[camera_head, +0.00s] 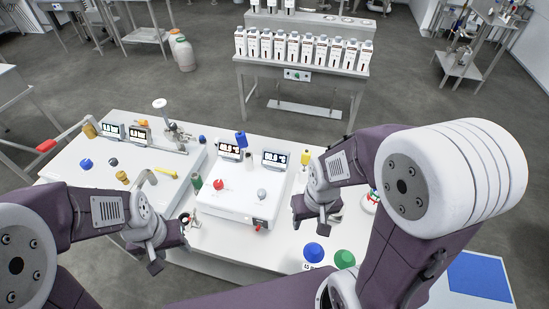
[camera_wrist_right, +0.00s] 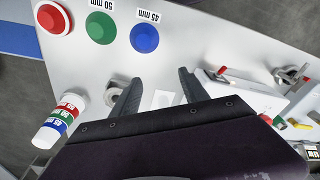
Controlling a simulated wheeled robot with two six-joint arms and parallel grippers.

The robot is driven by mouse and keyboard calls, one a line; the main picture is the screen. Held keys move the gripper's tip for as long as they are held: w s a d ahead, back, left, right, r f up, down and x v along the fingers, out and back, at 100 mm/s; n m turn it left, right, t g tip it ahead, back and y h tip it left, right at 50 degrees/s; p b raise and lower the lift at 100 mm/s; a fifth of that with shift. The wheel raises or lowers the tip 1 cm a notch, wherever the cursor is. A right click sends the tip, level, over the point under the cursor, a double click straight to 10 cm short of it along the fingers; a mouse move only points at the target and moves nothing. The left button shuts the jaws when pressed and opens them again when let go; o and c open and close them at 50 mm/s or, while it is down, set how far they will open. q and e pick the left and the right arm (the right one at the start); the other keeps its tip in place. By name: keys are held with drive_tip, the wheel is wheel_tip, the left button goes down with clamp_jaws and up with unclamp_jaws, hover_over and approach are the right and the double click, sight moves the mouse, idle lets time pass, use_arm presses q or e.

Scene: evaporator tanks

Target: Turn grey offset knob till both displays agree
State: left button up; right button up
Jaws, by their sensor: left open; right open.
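A white box in the middle of the table carries two lit displays, a left one (camera_head: 229,152) and a right one (camera_head: 274,158). Their digits are too small to read surely. A grey knob (camera_head: 262,193) stands on the box top below the right display, with a red knob (camera_head: 218,184) to its left. My right gripper (camera_head: 311,222) is open and empty, over the table to the right of the box. In the right wrist view its fingers (camera_wrist_right: 157,92) are apart over the white surface. My left gripper (camera_head: 170,248) is open and empty, left of the box's front corner.
Another white unit (camera_head: 70,185) with two displays and blue, grey and yellow knobs stands at left. Blue (camera_head: 313,252) and green (camera_head: 344,259) domes sit at the table's front right. A banded bottle (camera_wrist_right: 55,122) stands near my right gripper. Several bottles line a back bench (camera_head: 300,72).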

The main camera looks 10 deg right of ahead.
drive_tip(key=shift+c, duration=0.3)
wheel_tip(320, 180, up, 7)
drive_tip(key=m+g+p, duration=0.1)
drive_tip(key=m+p, duration=0.3)
drive_tip(key=p, duration=0.2)
hover_over(261, 192)
drive_tip(key=shift+s+d+f, duration=0.1)
drive_tip(key=shift+f, duration=0.55)
wheel_tip(261, 192, down, 8)
drive_tip(key=shift+r+p, duration=0.2)
drive_tip(key=shift+p, duration=0.55)
drive_tip(key=shift+f, duration=0.3)
